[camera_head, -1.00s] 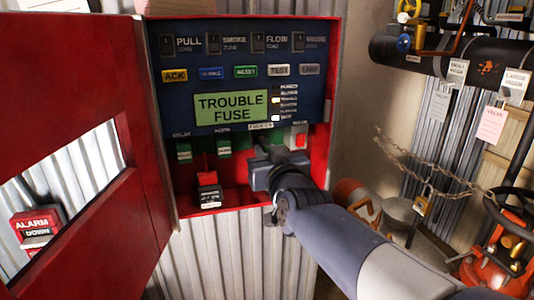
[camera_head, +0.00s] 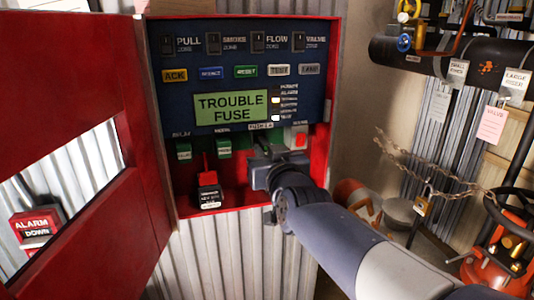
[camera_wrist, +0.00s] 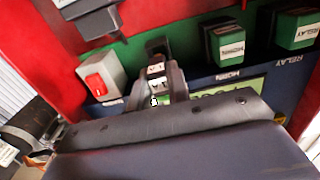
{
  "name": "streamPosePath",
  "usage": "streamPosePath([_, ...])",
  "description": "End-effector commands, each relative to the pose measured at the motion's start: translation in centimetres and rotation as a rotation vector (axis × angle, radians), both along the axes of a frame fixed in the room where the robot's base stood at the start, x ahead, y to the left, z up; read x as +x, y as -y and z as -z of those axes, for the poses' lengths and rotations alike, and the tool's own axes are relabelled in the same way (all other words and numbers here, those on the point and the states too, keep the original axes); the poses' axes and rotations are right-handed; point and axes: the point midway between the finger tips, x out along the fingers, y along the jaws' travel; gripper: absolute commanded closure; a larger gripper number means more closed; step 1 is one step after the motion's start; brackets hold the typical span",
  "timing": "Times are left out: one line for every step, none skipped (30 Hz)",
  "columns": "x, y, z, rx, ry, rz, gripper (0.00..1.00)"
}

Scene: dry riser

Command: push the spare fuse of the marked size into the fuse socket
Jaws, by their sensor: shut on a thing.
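My gripper (camera_head: 264,152) is at the lower right inside the open red panel box, below the label under the display. In the wrist view the fingers (camera_wrist: 158,84) are shut on a small pale piece, seemingly the fuse (camera_wrist: 156,70), with a dark part just beyond it. The fingers hide most of the fuse, and its marking is too small to read. The fuse socket is mostly hidden behind the gripper. I cannot tell how deep the fuse sits in it. The panel display (camera_head: 230,106) reads TROUBLE FUSE.
Green relay blocks (camera_head: 183,151) sit left of my gripper, and a red-and-white switch (camera_head: 297,137) sits close on its right. A black battery-like block (camera_head: 209,192) with a red top stands on the box floor. The red door (camera_head: 150,190) hangs open at the left.

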Motion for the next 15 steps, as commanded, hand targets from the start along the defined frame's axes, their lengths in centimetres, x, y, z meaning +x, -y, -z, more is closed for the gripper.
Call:
streamPosePath([0.2, 0.0, 0.0, 0.000, 0.000, 0.000, 1.00])
streamPosePath([0.2, -0.1, 0.0, 0.000, 0.000, 0.000, 1.00])
streamPosePath([0.3, -0.1, 0.0, 0.000, 0.000, 0.000, 1.00])
streamPosePath([0.4, -0.1, 0.0, 0.000, 0.000, 0.000, 1.00])
streamPosePath([0.5, -0.1, 0.0, 0.000, 0.000, 0.000, 1.00])
streamPosePath([0.6, -0.2, 0.0, 0.000, 0.000, 0.000, 1.00])
streamPosePath([0.7, -0.2, 0.0, 0.000, 0.000, 0.000, 1.00])
streamPosePath([0.7, -0.2, 0.0, 0.000, 0.000, 0.000, 1.00])
streamPosePath([0.8, -0.2, 0.0, 0.000, 0.000, 0.000, 1.00])
streamPosePath([0.9, -0.2, 0.0, 0.000, 0.000, 0.000, 1.00])
streamPosePath([1.0, -0.3, 0.0, 0.000, 0.000, 0.000, 1.00])
streamPosePath([1.1, -0.3, 0.0, 0.000, 0.000, 0.000, 1.00])
streamPosePath([1.1, -0.3, 0.0, 0.000, 0.000, 0.000, 1.00])
streamPosePath([1.2, -0.3, 0.0, 0.000, 0.000, 0.000, 1.00])
streamPosePath([1.3, -0.4, 0.0, 0.000, 0.000, 0.000, 1.00])
